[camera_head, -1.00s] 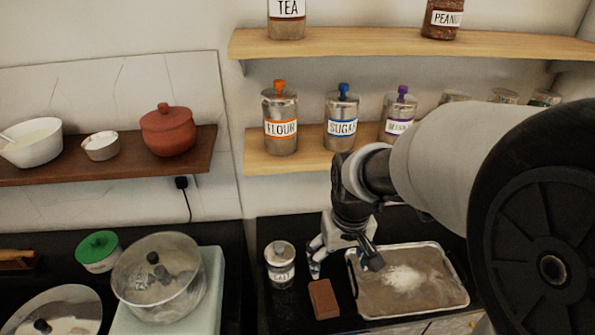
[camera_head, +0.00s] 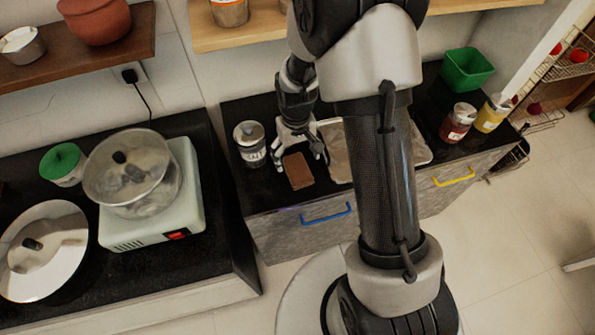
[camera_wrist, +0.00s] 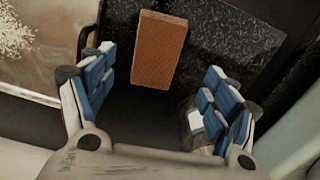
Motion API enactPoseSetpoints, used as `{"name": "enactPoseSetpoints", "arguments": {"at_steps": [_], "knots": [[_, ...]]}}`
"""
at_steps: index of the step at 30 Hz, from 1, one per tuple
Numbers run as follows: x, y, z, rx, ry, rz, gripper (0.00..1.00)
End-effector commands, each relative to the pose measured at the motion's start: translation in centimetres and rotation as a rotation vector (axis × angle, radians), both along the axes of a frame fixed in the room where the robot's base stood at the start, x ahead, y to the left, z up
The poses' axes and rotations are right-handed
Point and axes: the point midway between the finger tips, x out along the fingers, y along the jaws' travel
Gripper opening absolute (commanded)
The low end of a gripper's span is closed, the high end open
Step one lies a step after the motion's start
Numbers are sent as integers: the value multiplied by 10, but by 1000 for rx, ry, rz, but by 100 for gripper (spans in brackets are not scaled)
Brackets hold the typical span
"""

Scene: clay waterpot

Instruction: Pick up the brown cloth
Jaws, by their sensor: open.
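The brown cloth (camera_head: 298,171) is a small flat rectangle on the black counter, between a salt-type jar and the metal tray. In the wrist view the cloth (camera_wrist: 159,49) lies ahead of the fingers, near the middle between them and apart from both. My gripper (camera_head: 301,158) is just behind the cloth in the head view, its fingers spread to either side. In the wrist view my gripper (camera_wrist: 160,100) is open with nothing between its blue-padded fingers. I cannot tell its exact height above the counter.
The lidded jar (camera_head: 250,144) stands close to the left of my gripper. The tray (camera_head: 338,165) with white powder (camera_wrist: 14,38) lies close on the other side, partly behind my arm. A glass pot (camera_head: 133,176) sits on a pale green appliance (camera_head: 188,205) further left.

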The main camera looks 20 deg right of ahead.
Motion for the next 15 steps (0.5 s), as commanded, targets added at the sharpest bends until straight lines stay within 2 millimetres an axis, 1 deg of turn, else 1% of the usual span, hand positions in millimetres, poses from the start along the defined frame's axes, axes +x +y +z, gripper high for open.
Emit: {"name": "enactPoseSetpoints", "arguments": {"at_steps": [1,8,11,15], "knots": [[0,0,-7,0,0,0,80],[1,-1,-18,0,-1,-1,80],[2,-2,-30,0,-1,-1,80],[2,-5,-53,0,1,-1,80]]}}
